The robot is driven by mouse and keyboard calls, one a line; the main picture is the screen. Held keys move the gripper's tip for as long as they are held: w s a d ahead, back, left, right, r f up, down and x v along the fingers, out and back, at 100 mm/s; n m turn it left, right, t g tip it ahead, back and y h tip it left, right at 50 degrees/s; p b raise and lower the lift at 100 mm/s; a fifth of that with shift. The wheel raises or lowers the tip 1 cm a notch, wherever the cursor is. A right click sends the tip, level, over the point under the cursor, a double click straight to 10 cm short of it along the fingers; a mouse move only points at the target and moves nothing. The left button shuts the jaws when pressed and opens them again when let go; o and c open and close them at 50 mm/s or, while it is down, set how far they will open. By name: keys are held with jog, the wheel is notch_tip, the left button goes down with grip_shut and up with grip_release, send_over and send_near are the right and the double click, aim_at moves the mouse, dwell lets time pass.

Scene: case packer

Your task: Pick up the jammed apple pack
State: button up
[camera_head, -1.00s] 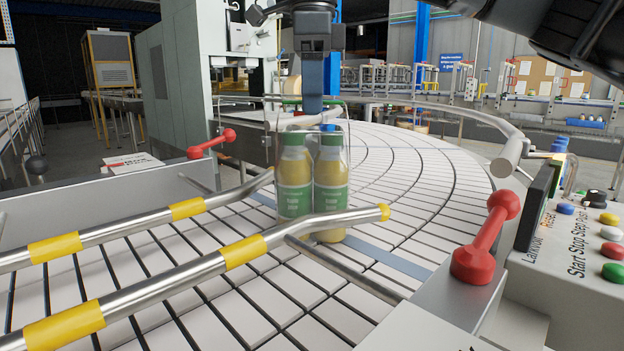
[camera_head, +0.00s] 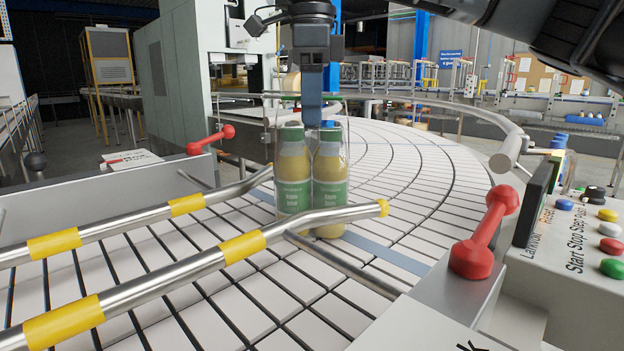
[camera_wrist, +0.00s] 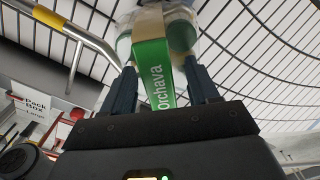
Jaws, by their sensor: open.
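The apple pack (camera_head: 330,185) stands upright on the curved conveyor in the head view. It is clear-wrapped, with two bottles in front showing yellow juice, green caps and green labels. It stands by the end of the front guide rail (camera_head: 245,247), which crosses in front of its lower part. My gripper (camera_head: 312,122) points down at the pack's top from above. In the wrist view the open fingers (camera_wrist: 161,85) lie on either side of the pack's green "Orchava" band (camera_wrist: 153,70). I cannot tell whether they touch it. The pack's far side is hidden.
A second steel rail (camera_head: 120,222) runs behind the front one. Red clamp handles (camera_head: 485,235) stand right and left of the belt. A control panel (camera_head: 590,235) with coloured buttons is at the right. The slatted conveyor (camera_head: 420,180) is clear behind and right of the pack.

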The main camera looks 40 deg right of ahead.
jog(key=shift+c, duration=0.4)
grip_shut()
jog(key=shift+r, duration=0.1)
dwell(0.9)
